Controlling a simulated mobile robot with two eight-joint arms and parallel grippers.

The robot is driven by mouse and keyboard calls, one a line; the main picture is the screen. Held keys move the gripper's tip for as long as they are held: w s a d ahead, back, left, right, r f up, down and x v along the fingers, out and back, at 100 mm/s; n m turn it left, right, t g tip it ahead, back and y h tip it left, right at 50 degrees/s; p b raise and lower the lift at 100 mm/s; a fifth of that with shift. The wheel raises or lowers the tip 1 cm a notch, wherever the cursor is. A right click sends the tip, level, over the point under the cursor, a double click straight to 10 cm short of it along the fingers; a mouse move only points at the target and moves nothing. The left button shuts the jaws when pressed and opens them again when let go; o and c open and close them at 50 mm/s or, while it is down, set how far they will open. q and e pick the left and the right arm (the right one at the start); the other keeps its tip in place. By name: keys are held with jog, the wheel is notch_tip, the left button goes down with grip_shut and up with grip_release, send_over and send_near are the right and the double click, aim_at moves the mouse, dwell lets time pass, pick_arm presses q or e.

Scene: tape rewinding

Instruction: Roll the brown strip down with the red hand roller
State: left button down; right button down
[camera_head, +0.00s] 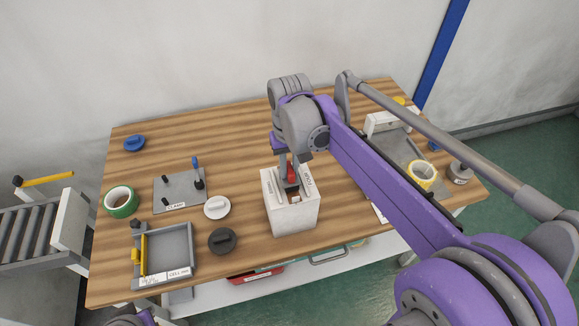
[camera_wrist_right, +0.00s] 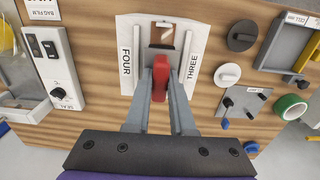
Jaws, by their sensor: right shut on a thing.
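My right gripper (camera_head: 291,180) reaches down over the white block (camera_head: 292,220) at the table's front middle. It is shut on the red hand roller (camera_wrist_right: 161,90), which sits between its two grey fingers in the right wrist view. The roller's red part (camera_head: 291,172) also shows in the head view. The white block's top (camera_wrist_right: 125,28) carries the labels FOUR and THREE. A small brown patch (camera_wrist_right: 166,35), probably the brown strip, lies between two raised white rails, just past the roller. The gripper hides much of it, and roller contact cannot be told.
Left of the block are white (camera_head: 217,207) and dark (camera_head: 222,240) round lids, a grey peg plate (camera_head: 180,190), a grey tray (camera_head: 165,270) and a green tape roll (camera_head: 121,201). A yellow tape roll (camera_head: 422,175) stands right. The back middle table is clear.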

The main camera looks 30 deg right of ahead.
jog(key=shift+w, duration=0.1)
jog(key=shift+w+d, duration=0.2)
jog(key=shift+w, duration=0.55)
jog(key=shift+w+d, duration=0.2)
jog(key=shift+w, duration=0.5)
jog(key=shift+s, duration=0.25)
jog(key=shift+s+a, duration=0.2)
jog(key=shift+s, duration=0.5)
jog(key=shift+s+a, duration=0.2)
jog(key=shift+s, duration=0.45)
jog(key=shift+w, duration=0.15)
jog(key=shift+w+d, duration=0.2)
jog(key=shift+w, duration=0.55)
jog(key=shift+w+d, duration=0.2)
jog(key=shift+w, duration=0.5)
jog(key=shift+s, duration=0.1)
